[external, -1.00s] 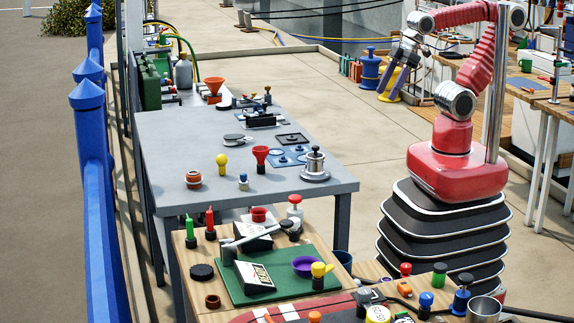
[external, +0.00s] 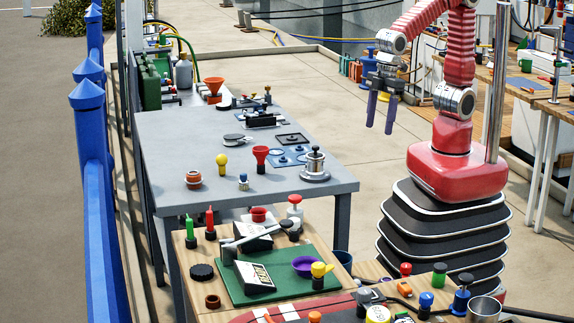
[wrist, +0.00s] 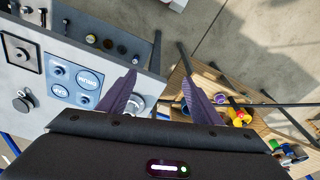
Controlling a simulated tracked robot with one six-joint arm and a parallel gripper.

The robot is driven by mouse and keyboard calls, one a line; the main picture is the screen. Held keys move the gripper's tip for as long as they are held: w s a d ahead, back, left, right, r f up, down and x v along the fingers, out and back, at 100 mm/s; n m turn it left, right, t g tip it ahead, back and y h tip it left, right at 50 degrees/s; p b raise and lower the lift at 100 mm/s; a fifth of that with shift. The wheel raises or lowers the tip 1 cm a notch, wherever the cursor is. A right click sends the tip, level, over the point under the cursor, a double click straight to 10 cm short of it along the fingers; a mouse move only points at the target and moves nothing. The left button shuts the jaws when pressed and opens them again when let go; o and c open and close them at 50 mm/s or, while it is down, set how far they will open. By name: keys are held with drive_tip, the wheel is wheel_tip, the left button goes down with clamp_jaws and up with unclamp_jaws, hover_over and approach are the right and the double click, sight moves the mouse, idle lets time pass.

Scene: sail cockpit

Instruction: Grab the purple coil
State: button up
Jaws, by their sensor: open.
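The purple coil (external: 305,266) is a small purple ring lying on the green mat (external: 244,287) on the wooden table in the lower part of the external view. A yellow knobbed item stands right beside its right edge. My gripper (external: 379,126) is raised in the air to the right of the grey table, well above and away from the coil. Its two purple fingers point down, apart and empty; they also show in the wrist view (wrist: 160,100).
Red and green bottles, a white box with a lever and several colored knobs crowd around the mat. A blue railing (external: 95,190) runs along the left.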

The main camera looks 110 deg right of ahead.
drive_tip(key=w+a+f+g, duration=0.1)
drive_tip(key=w+a+f, duration=0.3)
drive_tip(key=a, duration=0.4)
drive_tip(key=w+a+f+g, duration=0.1)
drive_tip(key=w+a+f, duration=0.3)
drive_tip(key=a, duration=0.4)
drive_tip(key=m, duration=1.2)
hover_over(386, 278)
wheel_tip(386, 278, down, 10)
drive_tip(key=shift+r+h, duration=0.25)
drive_tip(key=shift+h, duration=0.05)
drive_tip(key=shift+a, duration=0.1)
drive_tip(key=shift+f, duration=4.3)
drive_tip(key=shift+f, duration=0.1)
